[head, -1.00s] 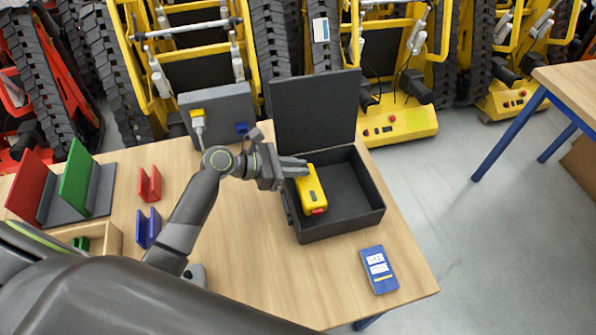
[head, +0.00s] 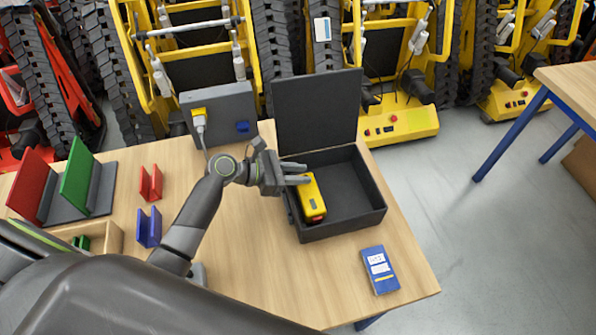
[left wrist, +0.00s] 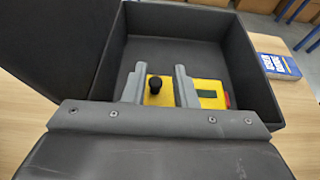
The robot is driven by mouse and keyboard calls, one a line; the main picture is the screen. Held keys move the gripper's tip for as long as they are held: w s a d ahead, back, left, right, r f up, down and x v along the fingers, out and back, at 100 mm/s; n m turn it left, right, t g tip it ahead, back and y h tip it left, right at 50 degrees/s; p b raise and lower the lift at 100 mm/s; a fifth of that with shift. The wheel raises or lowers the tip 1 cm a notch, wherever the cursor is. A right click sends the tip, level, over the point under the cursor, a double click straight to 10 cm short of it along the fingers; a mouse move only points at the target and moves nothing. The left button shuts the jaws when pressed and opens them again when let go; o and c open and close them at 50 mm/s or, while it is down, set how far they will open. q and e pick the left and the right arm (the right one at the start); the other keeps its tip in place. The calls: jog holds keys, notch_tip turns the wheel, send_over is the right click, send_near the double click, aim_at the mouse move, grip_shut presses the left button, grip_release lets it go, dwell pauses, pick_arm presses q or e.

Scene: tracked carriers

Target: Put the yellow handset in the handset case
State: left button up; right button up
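The yellow handset (head: 313,204) lies inside the open black handset case (head: 345,229), along its left wall, with its red end toward the front. In the left wrist view the handset (left wrist: 210,88) shows a black knob and a dark panel. My left gripper (head: 305,174) is at the handset's back end, over the case's left side. Its two fingers (left wrist: 161,80) stand apart, with the black knob showing between them, and do not appear closed on the handset. The case lid (head: 317,108) stands up at the back. My right gripper is not in view.
A blue booklet (head: 379,269) lies in front of the case. A grey box (head: 220,112) with a cable stands behind my left arm. Red (head: 150,183) and blue (head: 148,228) holders and a red-green rack (head: 75,180) are at the left. The table's right edge is near the case.

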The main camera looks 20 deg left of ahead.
pick_arm(q)
jog(key=shift+o, duration=1)
jog(key=shift+r, duration=0.15)
jog(key=v, duration=1.2)
jog(key=shift+r+b, duration=0.35)
jog(key=shift+r, duration=0.05)
